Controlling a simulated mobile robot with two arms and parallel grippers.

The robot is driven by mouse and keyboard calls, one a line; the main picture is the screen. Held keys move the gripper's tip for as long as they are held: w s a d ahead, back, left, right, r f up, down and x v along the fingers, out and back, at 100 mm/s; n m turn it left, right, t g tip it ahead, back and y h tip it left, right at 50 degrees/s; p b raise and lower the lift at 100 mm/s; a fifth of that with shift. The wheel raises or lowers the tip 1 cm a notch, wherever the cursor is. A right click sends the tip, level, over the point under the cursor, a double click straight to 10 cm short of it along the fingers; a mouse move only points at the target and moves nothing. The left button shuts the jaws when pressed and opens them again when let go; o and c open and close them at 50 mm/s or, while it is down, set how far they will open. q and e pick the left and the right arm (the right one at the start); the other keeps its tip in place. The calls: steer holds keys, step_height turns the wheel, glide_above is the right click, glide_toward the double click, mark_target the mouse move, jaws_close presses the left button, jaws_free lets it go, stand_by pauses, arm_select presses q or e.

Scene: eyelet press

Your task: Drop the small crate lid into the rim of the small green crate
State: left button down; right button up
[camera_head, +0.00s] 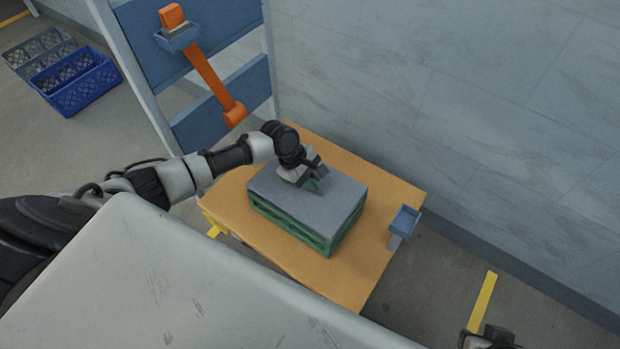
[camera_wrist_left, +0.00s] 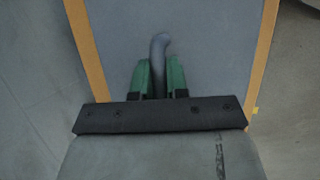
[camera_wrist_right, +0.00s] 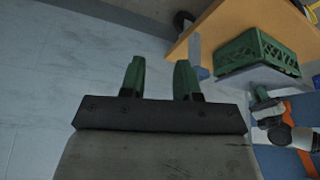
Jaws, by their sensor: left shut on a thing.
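The small crate lid (camera_head: 320,200) is a flat grey panel covering the top of the small green crate (camera_head: 292,229) on the wooden table. My left gripper (camera_head: 314,178) is over the lid, with its green fingers shut on the lid's grey handle (camera_wrist_left: 160,48). The lid (camera_wrist_left: 215,50) fills most of the left wrist view and hides the crate there. In the right wrist view the crate (camera_wrist_right: 250,50) and the lid (camera_wrist_right: 262,78) lie close together; I cannot tell whether the lid sits within the rim. My right gripper (camera_wrist_right: 159,78) is open and empty, away from the table.
The wooden table (camera_head: 385,225) has bare surface around the crate. A small blue holder (camera_head: 405,221) is at its right edge. A blue rack (camera_head: 212,70) with an orange bar stands behind on the left. Grey and blue baskets (camera_head: 80,82) lie on the floor. A wall runs behind.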

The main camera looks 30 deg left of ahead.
steer(key=shift+s, duration=0.3)
steer(key=shift+s+d+f+g, duration=0.1)
steer(key=shift+s+d+g, duration=0.05)
steer(key=shift+s+g, duration=0.2)
arm_select(q)
steer(key=shift+p, duration=0.45)
arm_select(e)
steer(key=shift+s+r, duration=0.1)
steer(key=shift+r, duration=0.2)
steer(key=shift+s+d+r+g, duration=0.15)
steer(key=shift+s+g, duration=0.1)
steer(key=shift+g, duration=0.1)
arm_select(q)
steer(key=shift+p, duration=0.3)
arm_select(e)
steer(key=shift+s, duration=0.2)
arm_select(q)
steer(key=shift+f, duration=0.75)
stand_by(0.3)
steer(key=c, duration=1.1)
jaws_free()
steer(key=shift+o, duration=0.2)
arm_select(e)
steer(key=shift+w, duration=0.15)
